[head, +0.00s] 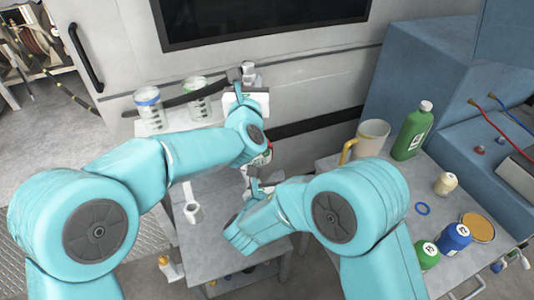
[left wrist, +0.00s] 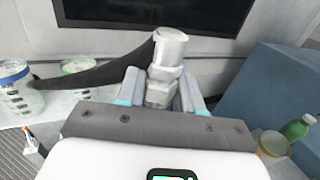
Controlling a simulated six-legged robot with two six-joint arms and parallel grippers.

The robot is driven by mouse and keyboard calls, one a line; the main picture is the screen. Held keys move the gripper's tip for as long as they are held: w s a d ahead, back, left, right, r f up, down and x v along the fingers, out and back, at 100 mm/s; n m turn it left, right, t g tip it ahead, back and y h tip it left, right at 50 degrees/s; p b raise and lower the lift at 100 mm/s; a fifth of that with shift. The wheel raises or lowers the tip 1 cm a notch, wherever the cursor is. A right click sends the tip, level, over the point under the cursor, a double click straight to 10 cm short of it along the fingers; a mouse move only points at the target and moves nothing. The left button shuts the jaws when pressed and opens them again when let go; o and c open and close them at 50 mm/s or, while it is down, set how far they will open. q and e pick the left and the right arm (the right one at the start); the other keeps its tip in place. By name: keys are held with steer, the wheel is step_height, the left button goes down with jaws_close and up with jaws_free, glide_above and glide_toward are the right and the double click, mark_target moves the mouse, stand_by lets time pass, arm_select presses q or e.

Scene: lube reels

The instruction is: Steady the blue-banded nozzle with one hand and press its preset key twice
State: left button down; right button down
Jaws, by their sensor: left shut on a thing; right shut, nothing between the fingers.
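My left gripper (head: 245,84) is shut on a grey and white nozzle (head: 248,70) near the back wall. In the left wrist view the nozzle (left wrist: 168,58) stands up between the two fingers, and a dark hose (left wrist: 105,70) runs from it to the left. I cannot make out a blue band or a preset key on it. My right gripper (head: 254,184) is shut and empty, lower in the head view and apart from the nozzle. My left forearm covers part of the space between them.
A blue-rimmed jar (head: 150,112) and a green-rimmed jar (head: 196,104) stand on the left. On the right bench are a beige mug (head: 371,138), a green bottle (head: 412,131), a blue ring (head: 423,209) and several small containers. A white cup-like piece (head: 193,211) sits on the lower table.

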arm_select(q)
steer(key=shift+f, duration=0.5)
steer(key=c, duration=0.6)
jaws_free()
steer(key=shift+c, duration=0.2)
steer(key=shift+s, duration=0.1)
steer(key=s, duration=1.1)
steer(key=shift+s+a+r, duration=0.4)
steer(key=shift+a, duration=0.05)
steer(key=shift+s, duration=0.1)
